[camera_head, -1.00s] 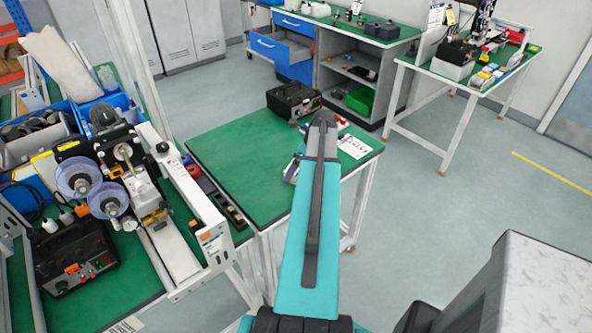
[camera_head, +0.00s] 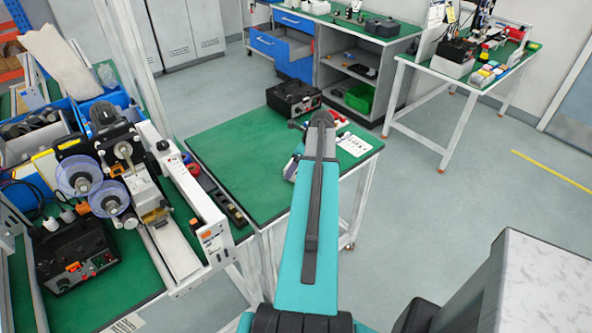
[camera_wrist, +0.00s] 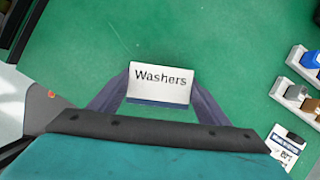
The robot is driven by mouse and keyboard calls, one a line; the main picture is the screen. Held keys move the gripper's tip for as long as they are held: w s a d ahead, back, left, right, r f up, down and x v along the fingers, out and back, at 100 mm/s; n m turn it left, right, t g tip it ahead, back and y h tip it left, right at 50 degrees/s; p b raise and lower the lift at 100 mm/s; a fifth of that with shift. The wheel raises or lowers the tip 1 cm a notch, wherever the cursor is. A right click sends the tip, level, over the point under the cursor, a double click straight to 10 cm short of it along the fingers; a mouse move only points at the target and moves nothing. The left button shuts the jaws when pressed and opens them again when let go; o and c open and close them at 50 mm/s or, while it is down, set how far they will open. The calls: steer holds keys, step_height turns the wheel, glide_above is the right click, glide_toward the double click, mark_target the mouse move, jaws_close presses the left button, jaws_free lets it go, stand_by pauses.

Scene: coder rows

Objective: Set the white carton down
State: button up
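The white carton (camera_wrist: 160,80), labelled "Washers", shows in the wrist view between the two dark fingers of my gripper (camera_wrist: 160,88). The fingers meet its left and right sides, so my gripper is shut on it. The carton is over the green table top (camera_wrist: 90,50); whether its base touches the surface I cannot tell.
A black case (camera_head: 293,98) stands at the table's back edge. A white printed card (camera_head: 353,145) lies at the right. White holders with blue and brown items (camera_wrist: 305,65) stand right of the carton in the wrist view. A reel machine (camera_head: 110,180) stands at left. Green surface left of my arm is clear.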

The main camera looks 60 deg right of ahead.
steer(key=c, duration=0.4)
steer(key=shift+r, duration=0.15)
steer(key=shift+r+b, duration=0.85)
steer(key=shift+r, duration=0.45)
steer(key=shift+s+a+r, duration=0.15)
steer(key=shift+s+r, duration=0.1)
steer(key=s+a+r+b, duration=0.1)
steer(key=s+a+b, duration=0.8)
steer(key=s, duration=0.3)
steer(key=shift+a+r+b, duration=0.2)
steer(key=shift+b, duration=0.2)
steer(key=shift+a+r, duration=0.1)
